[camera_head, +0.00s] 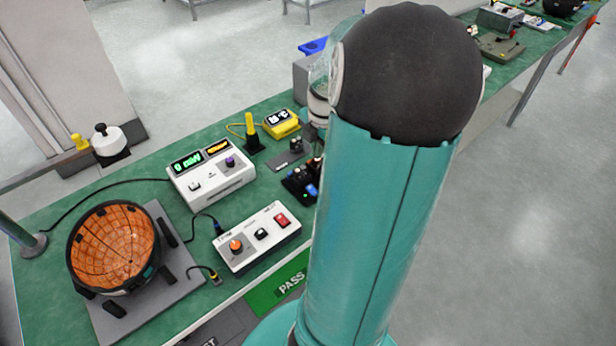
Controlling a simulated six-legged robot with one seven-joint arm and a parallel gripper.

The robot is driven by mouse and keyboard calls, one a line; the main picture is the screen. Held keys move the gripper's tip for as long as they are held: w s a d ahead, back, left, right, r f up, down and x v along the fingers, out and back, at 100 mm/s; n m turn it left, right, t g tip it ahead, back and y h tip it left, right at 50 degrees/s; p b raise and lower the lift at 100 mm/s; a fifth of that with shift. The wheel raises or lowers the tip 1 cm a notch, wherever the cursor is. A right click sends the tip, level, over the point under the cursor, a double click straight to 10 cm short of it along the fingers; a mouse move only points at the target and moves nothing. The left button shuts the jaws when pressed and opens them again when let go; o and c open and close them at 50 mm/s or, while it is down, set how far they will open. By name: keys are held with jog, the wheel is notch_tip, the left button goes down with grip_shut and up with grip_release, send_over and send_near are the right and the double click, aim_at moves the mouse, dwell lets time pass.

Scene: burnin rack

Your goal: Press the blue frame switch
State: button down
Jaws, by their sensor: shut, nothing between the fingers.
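A small black device (294,183) stands on the green bench just left of my arm. It carries a blue part (312,190), which looks like the blue switch, and a small lit green spot beside it. Its right side is hidden behind my arm, so I cannot tell whether the switch is pressed. My large teal arm link with its black joint fills the middle of the view. A pale wrist part of mine shows at its left edge, above the black device. My gripper's fingers cannot be made out behind the arm.
A white box with lit displays (213,181) and a white box with an orange knob and red switch (257,238) stand left of the device. An orange-lined bowl (113,247) sits at far left. Cables cross the bench. A yellow meter (281,123) stands behind.

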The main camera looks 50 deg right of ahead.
send_near(310, 188)
jog(key=f, duration=0.4)
jog(key=w+f, duration=0.1)
jog(key=f, duration=0.1)
jog(key=shift+d+f, duration=0.1)
jog(key=shift+f, duration=0.3)
dwell(0.4)
jog(key=shift+w+f, duration=0.1)
jog(key=shift+f, duration=0.1)
jog(key=shift+s+a, duration=0.2)
jog(key=shift+s, duration=0.75)
jog(key=shift+w, duration=0.1)
